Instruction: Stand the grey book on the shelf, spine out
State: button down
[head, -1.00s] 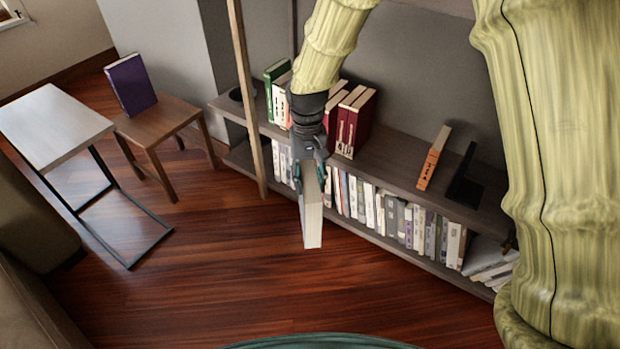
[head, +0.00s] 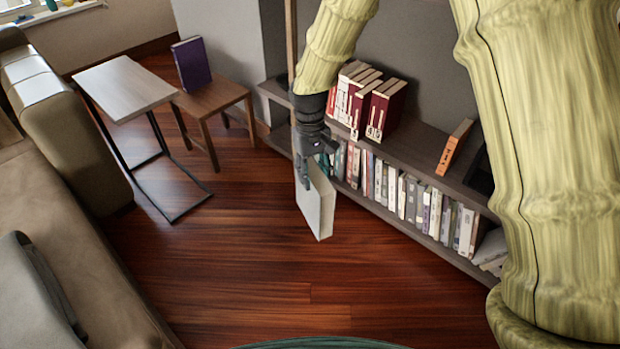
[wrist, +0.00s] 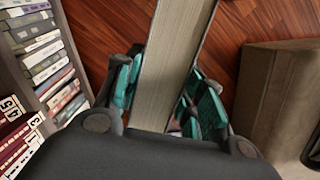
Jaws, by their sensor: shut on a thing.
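My gripper (head: 318,160) is shut on a book with a pale grey cover, the grey book (head: 316,207), and holds it hanging down in the air in front of the shelf. In the wrist view the teal finger pads of my gripper (wrist: 160,92) press on both sides of the grey book (wrist: 172,60), with its page edges towards the camera. Its spine is not clearly seen. The shelf's upper board (head: 415,153) carries several red and white books (head: 385,108) standing at the left and an orange book (head: 455,146) leaning at the right, with a gap between them.
The lower shelf is filled with a row of books (head: 410,198). A purple book (head: 191,63) stands on a wooden stool (head: 213,98) beside a side table (head: 125,88). A beige sofa (head: 60,240) is at the left. The wooden floor (head: 250,250) between is clear.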

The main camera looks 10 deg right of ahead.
jog(key=w+d+r+n+p, duration=0.1)
jog(key=w+d+n+p, duration=0.4)
jog(key=w+d+n, duration=0.25)
jog(key=w+d+f+n+t+p, duration=0.1)
jog(key=w+d+n+p, duration=0.2)
jog(key=d, duration=0.6)
jog(key=w+d+f+n+t+p, duration=0.1)
jog(key=w+d+n+p, duration=0.2)
jog(key=d+n+p, duration=0.2)
jog(key=w+d+f+n+t+p, duration=0.1)
jog(key=w+d+n+p, duration=0.2)
jog(key=d, duration=1)
jog(key=n+p, duration=0.2)
jog(key=n, duration=0.2)
jog(key=shift+d+f+h, duration=0.2)
jog(key=shift+f+h, duration=0.1)
jog(key=shift+h, duration=0.1)
jog(key=w+d+f+b, duration=0.1)
jog(key=w+d+b, duration=1.2)
jog(key=d+b, duration=0.2)
jog(key=shift+d+f, duration=0.15)
jog(key=shift+f, duration=0.15)
